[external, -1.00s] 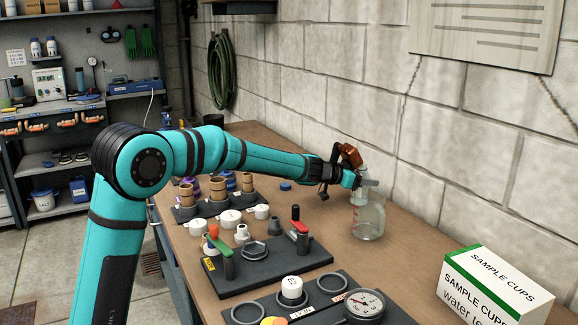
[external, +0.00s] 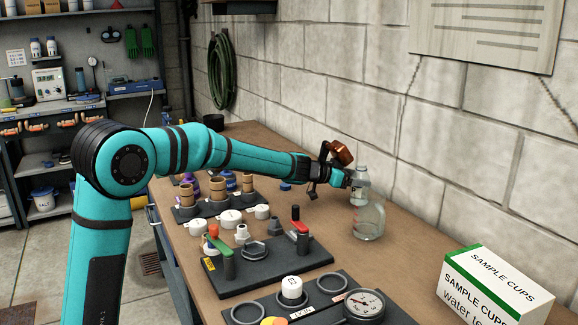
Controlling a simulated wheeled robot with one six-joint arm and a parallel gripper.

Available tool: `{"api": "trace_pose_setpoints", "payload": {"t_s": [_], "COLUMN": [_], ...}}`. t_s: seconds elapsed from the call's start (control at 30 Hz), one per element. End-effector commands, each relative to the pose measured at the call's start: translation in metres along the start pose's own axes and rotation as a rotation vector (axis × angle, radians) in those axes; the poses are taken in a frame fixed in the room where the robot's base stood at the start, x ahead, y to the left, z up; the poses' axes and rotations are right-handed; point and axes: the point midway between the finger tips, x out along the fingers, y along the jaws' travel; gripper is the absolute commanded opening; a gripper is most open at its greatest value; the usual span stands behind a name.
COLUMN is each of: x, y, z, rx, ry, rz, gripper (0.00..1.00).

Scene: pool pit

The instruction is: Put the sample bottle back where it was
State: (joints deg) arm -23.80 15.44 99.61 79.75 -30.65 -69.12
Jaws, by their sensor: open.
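The sample bottle (external: 369,218) is a clear glass bottle standing upright on the brown bench near the block wall. My gripper (external: 350,181) is open, just left of the bottle's neck (external: 360,178). Its fingertips are small here, and I cannot tell whether they touch the neck. The bottle's base rests on the bench top.
A dark panel (external: 290,258) with a green-red valve and a red lever lies in front of the bottle. A gauge (external: 364,304) sits nearer. A sample cups box (external: 495,290) stands front right. Bare bench (external: 420,245) lies right of the bottle.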

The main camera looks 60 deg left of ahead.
Motion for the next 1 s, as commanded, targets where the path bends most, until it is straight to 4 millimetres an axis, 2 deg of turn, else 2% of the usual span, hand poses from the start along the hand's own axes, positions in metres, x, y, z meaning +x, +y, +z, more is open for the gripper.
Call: {"api": "trace_pose_setpoints", "payload": {"t_s": [0.03,0.2,0.4,0.6,0.87,1.0], "x": [-0.011,-0.042,-0.068,-0.079,-0.081,-0.090], "y": [-0.001,-0.001,0.000,0.000,0.000,0.012], "z": [-0.001,-0.001,-0.001,0.000,0.000,-0.014], "rx": [0.000,0.000,0.001,-0.001,0.000,0.011], "ry": [0.001,0.001,0.001,0.000,0.001,0.024], "rz": [-0.002,-0.002,-0.001,-0.001,-0.001,-0.011], "gripper": [0.72,0.72,0.72,0.72,0.72,0.72]}}
